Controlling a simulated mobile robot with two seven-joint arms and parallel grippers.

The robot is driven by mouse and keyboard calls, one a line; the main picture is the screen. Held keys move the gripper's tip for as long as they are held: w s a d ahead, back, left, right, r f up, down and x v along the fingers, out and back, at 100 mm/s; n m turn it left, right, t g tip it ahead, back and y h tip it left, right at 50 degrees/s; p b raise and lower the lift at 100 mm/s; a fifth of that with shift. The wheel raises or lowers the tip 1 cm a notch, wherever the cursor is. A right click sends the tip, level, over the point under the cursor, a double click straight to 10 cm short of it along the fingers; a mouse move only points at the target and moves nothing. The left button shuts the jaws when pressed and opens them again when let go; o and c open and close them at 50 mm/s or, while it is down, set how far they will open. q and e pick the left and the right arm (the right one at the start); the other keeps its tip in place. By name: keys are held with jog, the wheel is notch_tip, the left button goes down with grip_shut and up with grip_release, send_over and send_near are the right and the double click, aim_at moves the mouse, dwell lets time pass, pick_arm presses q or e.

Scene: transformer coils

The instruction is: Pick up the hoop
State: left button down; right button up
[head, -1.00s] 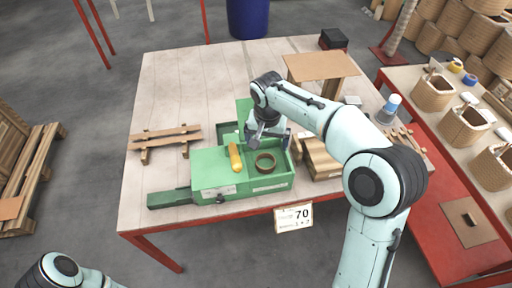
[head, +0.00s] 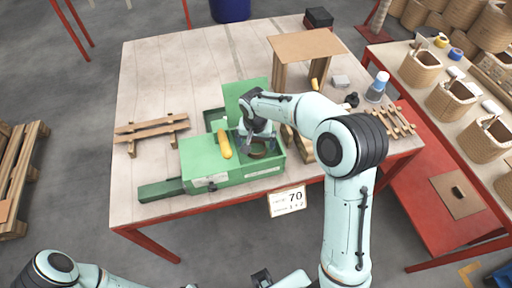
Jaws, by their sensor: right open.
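The hoop (head: 259,153) is a brown ring lying on the right part of the green box (head: 230,163), in the head view. My right gripper (head: 259,147) is open and directly over the hoop, with its fingers around or just above the ring. The fingers and wrist hide part of the hoop, and I cannot tell whether they touch it.
A wooden rack (head: 152,130) is to the left and a wooden stand (head: 304,46) behind. The table's (head: 160,75) back left is clear.

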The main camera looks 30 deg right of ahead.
jog(key=shift+w+f, duration=0.15)
jog(key=shift+f, duration=0.75)
jog(key=c, duration=1.1)
jog(key=shift+r, duration=0.1)
